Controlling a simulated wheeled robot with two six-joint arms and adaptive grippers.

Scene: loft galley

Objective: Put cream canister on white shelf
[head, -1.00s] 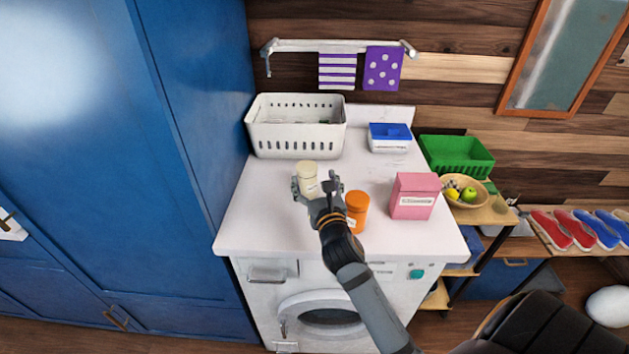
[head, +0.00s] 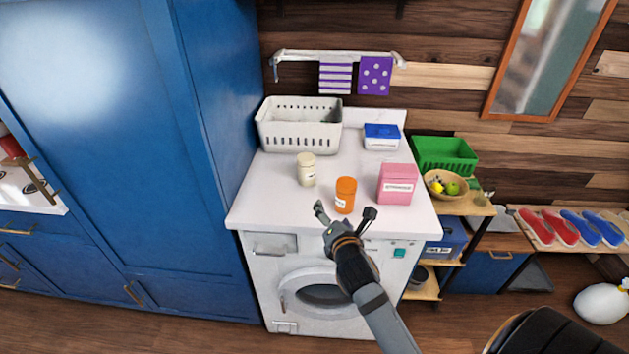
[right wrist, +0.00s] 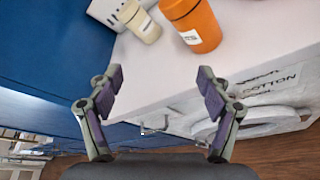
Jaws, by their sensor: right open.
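The cream canister (head: 306,170) stands upright on the white top of the washing machine (head: 270,197), left of the orange canister. It also shows in the right wrist view (right wrist: 144,26), with a pale label. My right gripper (head: 345,211) is open and empty at the front edge of the top, apart from the canister and nearer to me. In the right wrist view its two fingers (right wrist: 159,88) are spread wide with nothing between them. My left gripper is not in view. I cannot make out a white shelf for certain.
The orange canister (head: 345,194) stands close to the right of the cream one, and a pink box (head: 397,184) beyond it. A white basket (head: 299,137) and a blue-lidded tub (head: 381,144) stand behind. A blue cabinet (head: 222,120) borders the left side.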

